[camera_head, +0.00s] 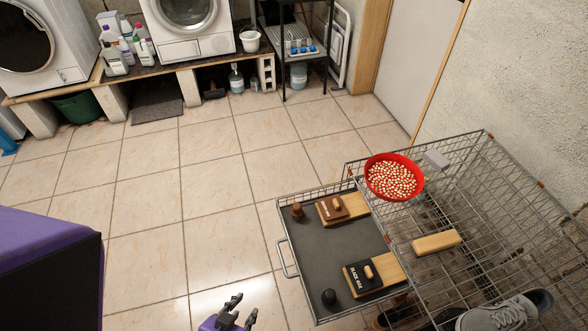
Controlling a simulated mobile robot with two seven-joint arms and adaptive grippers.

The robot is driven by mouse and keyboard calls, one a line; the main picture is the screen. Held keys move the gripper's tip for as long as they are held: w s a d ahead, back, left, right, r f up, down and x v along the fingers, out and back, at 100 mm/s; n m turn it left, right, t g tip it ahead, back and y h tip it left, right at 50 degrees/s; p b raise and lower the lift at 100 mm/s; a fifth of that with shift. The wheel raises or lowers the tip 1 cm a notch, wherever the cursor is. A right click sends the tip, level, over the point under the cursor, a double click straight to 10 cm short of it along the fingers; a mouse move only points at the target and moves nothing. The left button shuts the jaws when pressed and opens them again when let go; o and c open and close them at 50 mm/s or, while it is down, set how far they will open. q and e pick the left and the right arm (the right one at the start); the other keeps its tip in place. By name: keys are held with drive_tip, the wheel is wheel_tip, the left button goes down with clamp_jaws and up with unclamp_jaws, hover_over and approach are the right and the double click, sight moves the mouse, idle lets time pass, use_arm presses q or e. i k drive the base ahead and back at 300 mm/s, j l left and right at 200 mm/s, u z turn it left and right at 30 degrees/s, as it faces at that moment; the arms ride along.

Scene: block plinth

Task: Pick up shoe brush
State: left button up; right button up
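A light wooden block (436,242), which looks like the shoe brush, lies on top of the wire cage at the right; I see no bristles. My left gripper (241,309) is at the bottom edge, left of and below the tray. Its dark fingers are apart with nothing between them. It is well away from the block. My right gripper is out of view.
A red bowl of beads (394,178) stands on the wire cage (484,185). Grey shoes (505,312) are below.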

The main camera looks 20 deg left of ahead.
sight(443, 241)
drive_tip(key=j+u, duration=0.15)
drive_tip(key=j, duration=0.45)
drive_tip(key=z, duration=1.3)
